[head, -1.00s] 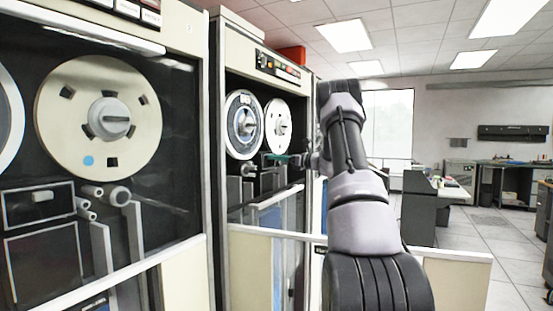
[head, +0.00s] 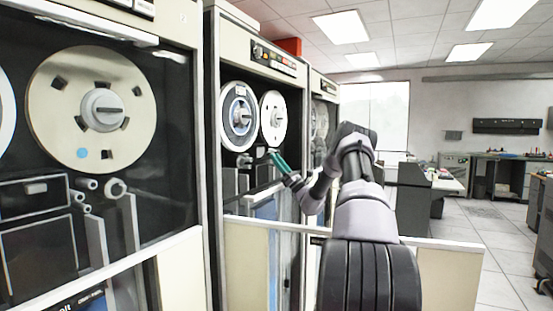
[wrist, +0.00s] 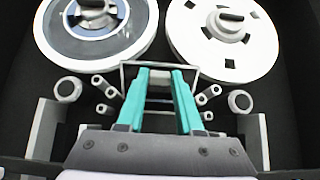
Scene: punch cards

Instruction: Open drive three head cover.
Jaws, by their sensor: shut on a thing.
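The head cover (wrist: 127,70) of the tape drive is a small box with a pale rim, below and between two reels in the wrist view. My gripper (wrist: 159,72) has teal fingers reaching onto its front and is shut on it; the fingers hide much of the cover. In the head view my gripper (head: 277,160) is at the middle tape drive (head: 232,55), just below its two reels. The cover itself is too small to make out there. I cannot read a drive number.
A blue-rimmed reel (wrist: 95,22) and a white reel (wrist: 225,38) sit just above the cover. Rollers and guide pins flank it closely. Another tape drive (head: 185,130) stands nearer at left. Open floor (head: 490,225) lies to the right.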

